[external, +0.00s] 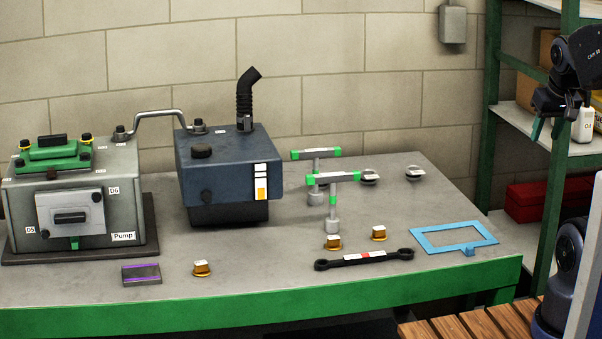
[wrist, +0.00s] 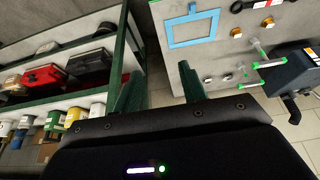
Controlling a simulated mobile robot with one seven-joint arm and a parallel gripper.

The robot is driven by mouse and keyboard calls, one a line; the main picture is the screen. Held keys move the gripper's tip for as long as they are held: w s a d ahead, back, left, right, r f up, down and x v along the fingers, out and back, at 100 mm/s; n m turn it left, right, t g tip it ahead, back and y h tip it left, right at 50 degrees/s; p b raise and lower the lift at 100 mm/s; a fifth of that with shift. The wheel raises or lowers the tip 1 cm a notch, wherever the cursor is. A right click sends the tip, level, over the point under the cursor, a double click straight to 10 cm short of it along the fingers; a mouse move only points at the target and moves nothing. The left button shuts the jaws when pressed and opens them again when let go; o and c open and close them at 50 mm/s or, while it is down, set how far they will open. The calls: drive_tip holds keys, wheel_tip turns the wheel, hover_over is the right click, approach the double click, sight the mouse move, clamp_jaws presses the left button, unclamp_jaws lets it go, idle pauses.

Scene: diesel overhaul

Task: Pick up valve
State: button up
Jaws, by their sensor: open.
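No part is clearly marked as the valve. Two small grey discs with white tops, (external: 370,177) and (external: 415,174), stand apart near the table's back right edge and may be valves. Small silver pieces (wrist: 227,78) show near the table edge in the wrist view. My gripper (external: 546,128) is open and empty in the air at the upper right, beside the shelf and well away from the discs. In the wrist view its fingers (wrist: 161,88) are apart, with the table to their right.
The table (external: 300,280) holds a pump (external: 75,200), a dark tank (external: 225,165), two T-handled tools (external: 331,178), several brass pieces (external: 379,233), a black link (external: 365,260) and a blue frame (external: 425,241). A green shelf (external: 490,110) with bottles stands right.

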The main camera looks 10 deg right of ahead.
drive_tip(key=shift+w, duration=0.1)
drive_tip(key=n+g+h, duration=0.4)
drive_tip(key=n+h, duration=0.1)
drive_tip(key=n, duration=1.4)
hover_over(379, 227)
drive_tip(key=a, duration=0.5)
wheel_tip(379, 227, down, 21)
drive_tip(key=shift+s+x, duration=0.15)
drive_tip(key=shift+x, duration=2.45)
drive_tip(key=shift+s+x, duration=0.1)
drive_tip(key=shift+x, duration=2.55)
clamp_jaws()
